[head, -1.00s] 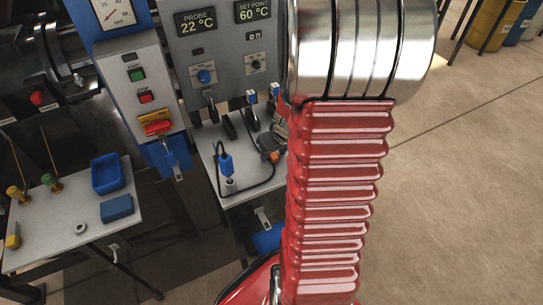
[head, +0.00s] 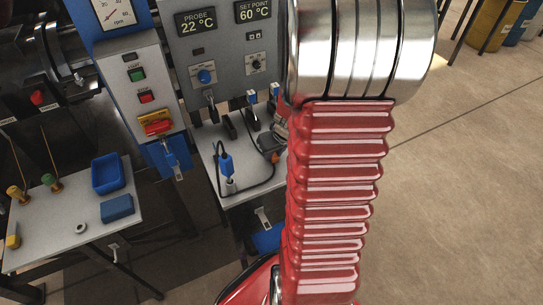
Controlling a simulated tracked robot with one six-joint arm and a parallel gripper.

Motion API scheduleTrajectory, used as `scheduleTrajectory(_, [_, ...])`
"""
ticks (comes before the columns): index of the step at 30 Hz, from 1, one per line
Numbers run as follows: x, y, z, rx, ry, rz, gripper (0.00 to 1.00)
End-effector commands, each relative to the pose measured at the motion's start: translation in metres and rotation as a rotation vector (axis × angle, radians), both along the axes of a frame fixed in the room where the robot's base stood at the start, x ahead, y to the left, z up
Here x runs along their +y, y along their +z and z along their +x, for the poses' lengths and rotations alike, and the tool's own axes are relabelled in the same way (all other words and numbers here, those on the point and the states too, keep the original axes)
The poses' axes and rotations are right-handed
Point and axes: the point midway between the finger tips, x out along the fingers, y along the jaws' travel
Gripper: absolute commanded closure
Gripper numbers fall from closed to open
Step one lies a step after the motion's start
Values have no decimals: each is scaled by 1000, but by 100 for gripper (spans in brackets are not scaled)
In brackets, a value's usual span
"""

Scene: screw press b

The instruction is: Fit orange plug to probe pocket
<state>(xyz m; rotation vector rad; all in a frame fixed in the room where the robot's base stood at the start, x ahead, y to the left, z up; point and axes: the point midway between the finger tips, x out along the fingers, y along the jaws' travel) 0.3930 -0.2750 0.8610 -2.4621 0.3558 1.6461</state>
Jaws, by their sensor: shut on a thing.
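My red, ribbed arm with its bright metal end fills the middle of the head view, and my gripper's fingers are hidden behind it. A small grey metal piece shows at the arm's left edge; I cannot tell whether it is part of my gripper. A small orange piece (head: 275,157) shows just below it, beside a dark block, partly covered by the arm. I cannot tell whether this is the orange plug. A blue plug (head: 227,163) with a black cable stands upright on a small pale fitting on the grey bench. I cannot make out the probe pocket.
The grey bench (head: 210,140) stands under a panel reading PROBE 22 °C and SET POINT 60 °C. A side table (head: 60,235) at left holds a blue bin (head: 107,173), a blue block (head: 117,208) and small parts.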

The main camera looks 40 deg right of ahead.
Motion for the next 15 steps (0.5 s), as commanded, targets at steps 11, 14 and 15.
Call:
scheduleTrajectory(11, [0,0,0,0,0,0,100])
scheduleTrajectory(14, [0,2,0,-1,1,-1,100])
scheduleTrajectory(15, [0,4,0,-2,0,-1,100])
